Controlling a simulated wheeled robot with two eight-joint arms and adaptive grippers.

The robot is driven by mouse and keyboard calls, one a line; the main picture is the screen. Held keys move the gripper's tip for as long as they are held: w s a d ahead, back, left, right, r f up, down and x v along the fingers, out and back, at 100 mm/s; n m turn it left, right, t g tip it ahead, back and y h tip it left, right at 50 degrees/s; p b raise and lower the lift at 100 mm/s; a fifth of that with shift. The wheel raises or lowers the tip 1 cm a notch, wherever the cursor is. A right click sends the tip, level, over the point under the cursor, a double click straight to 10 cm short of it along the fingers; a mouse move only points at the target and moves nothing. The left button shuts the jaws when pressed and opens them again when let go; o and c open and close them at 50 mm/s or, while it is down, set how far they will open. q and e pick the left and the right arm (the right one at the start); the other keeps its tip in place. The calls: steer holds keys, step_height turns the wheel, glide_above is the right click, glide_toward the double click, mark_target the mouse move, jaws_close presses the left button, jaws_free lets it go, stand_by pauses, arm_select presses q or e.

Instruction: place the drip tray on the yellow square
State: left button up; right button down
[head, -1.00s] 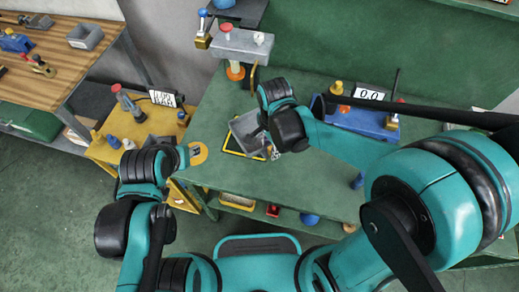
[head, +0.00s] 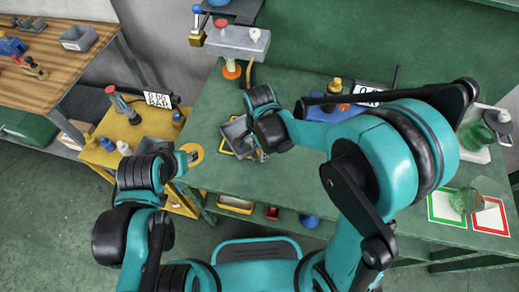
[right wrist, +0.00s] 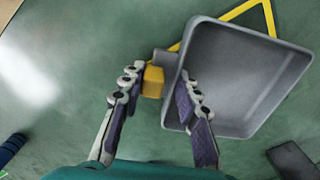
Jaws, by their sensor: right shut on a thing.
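The grey drip tray (head: 236,133) is a shallow open box over the green bench in the head view. The right wrist view shows its inside and rim (right wrist: 240,70), with a small yellow block (right wrist: 152,82) at its near-left side. My right gripper (right wrist: 157,95) is shut on the tray at this side, one finger overlapping the tray wall. The yellow square (head: 226,152) is an outline partly hidden under the tray; its corner shows in the right wrist view (right wrist: 262,12). Whether the tray touches the bench is unclear. My left gripper (head: 186,163) is low at left, its fingers unclear.
A grey raised fixture (head: 237,40) stands behind the tray. An orange disc (head: 193,154) lies near the bench's left edge. A yellow side stand (head: 135,130) holds a gauge. Green and red framed cards (head: 446,208) lie at right. The bench in front of the tray is clear.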

steer(key=c, duration=1.1)
jaws_free()
steer(key=shift+r+p, duration=0.4)
step_height(320, 180, up, 12)
steer(key=f+p, duration=0.1)
steer(key=p, duration=0.3)
steer(key=s+d+r+n+t, duration=0.2)
steer(key=d+n, duration=0.2)
steer(key=s+d+r+n+t, duration=0.2)
steer(key=s+d+n, duration=0.1)
steer(key=d+n, duration=0.1)
steer(key=s+d+r+n+t, duration=0.2)
steer(key=s+d+n+t, duration=0.1)
steer(key=d, duration=0.3)
steer(key=shift+d+n, duration=0.25)
steer(key=shift+n, duration=0.55)
steer(key=shift+w, duration=0.1)
